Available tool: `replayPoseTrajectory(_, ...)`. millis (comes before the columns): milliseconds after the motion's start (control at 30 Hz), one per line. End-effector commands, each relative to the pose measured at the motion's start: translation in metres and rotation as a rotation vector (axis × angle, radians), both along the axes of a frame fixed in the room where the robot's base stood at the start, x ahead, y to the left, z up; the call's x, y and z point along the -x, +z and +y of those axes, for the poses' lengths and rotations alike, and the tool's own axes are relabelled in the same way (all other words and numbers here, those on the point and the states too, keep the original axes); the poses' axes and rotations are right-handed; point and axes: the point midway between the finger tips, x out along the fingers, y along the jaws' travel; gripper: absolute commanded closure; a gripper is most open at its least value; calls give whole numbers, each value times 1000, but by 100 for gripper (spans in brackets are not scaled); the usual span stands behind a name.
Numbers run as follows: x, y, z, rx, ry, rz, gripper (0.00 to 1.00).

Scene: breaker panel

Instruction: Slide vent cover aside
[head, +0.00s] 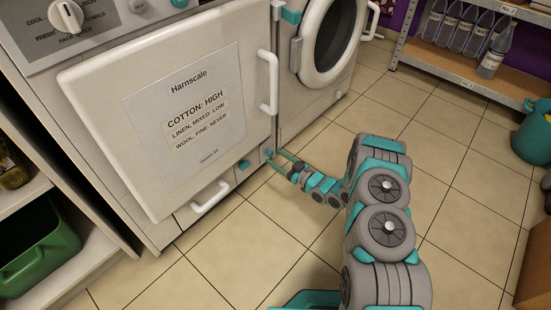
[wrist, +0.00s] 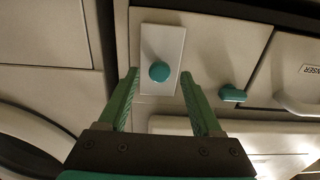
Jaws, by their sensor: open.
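The vent cover looks to be a small pale plate (wrist: 161,42) with a round teal knob (wrist: 159,72), set low on the front of a white machine. In the head view the teal knob (head: 268,153) shows at the machine's lower right corner, partly blocked by my gripper. My gripper (wrist: 158,76) has its two green fingers apart, one on each side of the knob. Nothing is clamped, and I cannot tell whether either finger touches the knob. In the head view my gripper (head: 277,160) reaches in low from the right.
Beside the plate is another teal knob (wrist: 232,93) and a white drawer handle (head: 210,197). A large labelled door (head: 110,105) and a vertical handle (head: 268,83) stand above. A round-door machine (head: 328,40) is to the right. The tiled floor (head: 240,250) in front is clear.

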Motion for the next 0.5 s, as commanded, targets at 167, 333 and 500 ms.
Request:
replayPoseTrajectory(167,-6,0,8,-1,0,-1,34)
replayPoseTrajectory(333,-7,0,8,0,-1,0,34)
replayPoseTrajectory(500,-7,0,8,0,-1,0,41)
